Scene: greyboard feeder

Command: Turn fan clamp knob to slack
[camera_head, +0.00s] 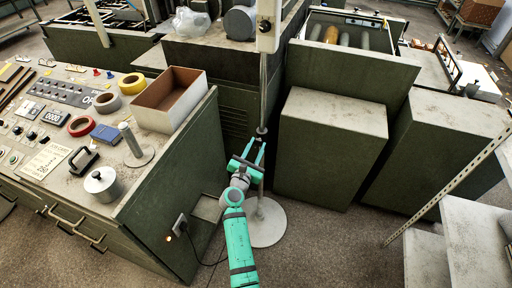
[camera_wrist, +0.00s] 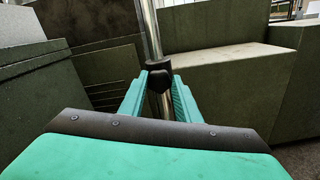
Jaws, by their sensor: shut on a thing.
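The fan stand is a thin metal pole rising from a round pale base (camera_head: 264,228) on the floor. The dark clamp knob (camera_head: 261,131) sits partway up the pole. It also shows in the wrist view as a black lump (camera_wrist: 158,72) on the pole. My gripper (camera_head: 257,148) reaches up to the knob from the front. In the wrist view, its two teal fingers (camera_wrist: 159,82) stand on either side of the knob and close on it. The fingertips partly hide the knob's lower part, so its turn angle cannot be told.
A green console (camera_head: 160,215) with an open box (camera_head: 172,98), tape rolls and a metal pot (camera_head: 101,184) stands close on the left. Green cabinets (camera_head: 333,140) stand behind and right of the pole. Grey shelves (camera_head: 470,235) are at lower right. Floor between is open.

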